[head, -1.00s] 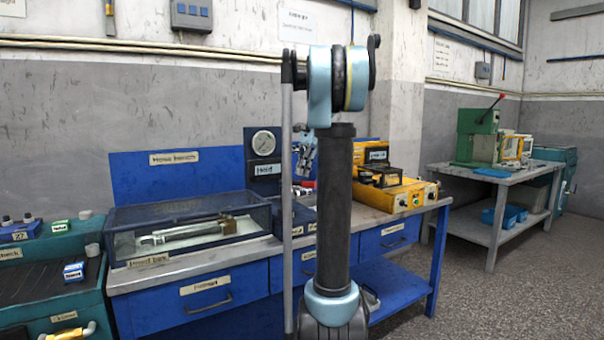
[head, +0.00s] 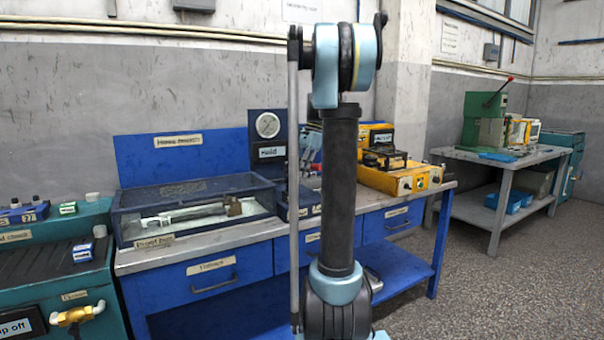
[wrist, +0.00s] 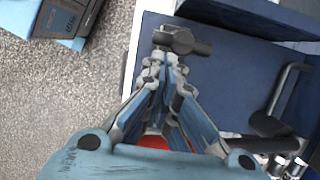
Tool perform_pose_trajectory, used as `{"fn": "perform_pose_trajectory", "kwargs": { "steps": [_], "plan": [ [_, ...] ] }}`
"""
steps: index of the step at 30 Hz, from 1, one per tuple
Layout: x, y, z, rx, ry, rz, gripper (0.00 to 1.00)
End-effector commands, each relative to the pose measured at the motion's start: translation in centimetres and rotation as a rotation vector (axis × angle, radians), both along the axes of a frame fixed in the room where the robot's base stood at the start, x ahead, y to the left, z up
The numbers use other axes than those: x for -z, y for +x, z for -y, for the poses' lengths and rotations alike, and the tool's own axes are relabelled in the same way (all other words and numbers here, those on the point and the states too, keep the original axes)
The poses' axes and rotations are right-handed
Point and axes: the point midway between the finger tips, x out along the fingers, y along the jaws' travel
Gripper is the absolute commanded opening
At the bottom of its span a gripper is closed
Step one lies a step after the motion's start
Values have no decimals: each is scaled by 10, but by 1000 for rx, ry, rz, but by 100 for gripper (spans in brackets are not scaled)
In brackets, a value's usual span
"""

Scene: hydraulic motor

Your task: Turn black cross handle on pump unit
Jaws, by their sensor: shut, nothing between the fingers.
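In the wrist view my gripper (wrist: 166,60) is shut and empty, its fingertips together. They lie just below a dark handle (wrist: 183,42) with a rounded hub and a stubby bar, which looks like part of the black cross handle. I cannot tell whether the tips touch it. The handle is over the blue pump unit (wrist: 225,75), near its left edge. My arm hides much of the pump unit there.
A red part (wrist: 153,142) shows behind my fingers. On the bench stand a glass-topped case (head: 190,205) and a yellow unit (head: 400,178). Open floor (head: 520,270) lies right.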

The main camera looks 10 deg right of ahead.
Motion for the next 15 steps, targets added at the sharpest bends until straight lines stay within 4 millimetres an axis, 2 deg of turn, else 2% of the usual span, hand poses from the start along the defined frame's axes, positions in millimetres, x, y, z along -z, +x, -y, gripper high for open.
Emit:
{"fn": "perform_pose_trajectory", "kwargs": {
  "steps": [4, 15],
  "plan": [
    [2, -6, -8, 0, 0, 0, 0],
    [-2, -5, -6, 0, 0, 0, 0]
  ]
}}
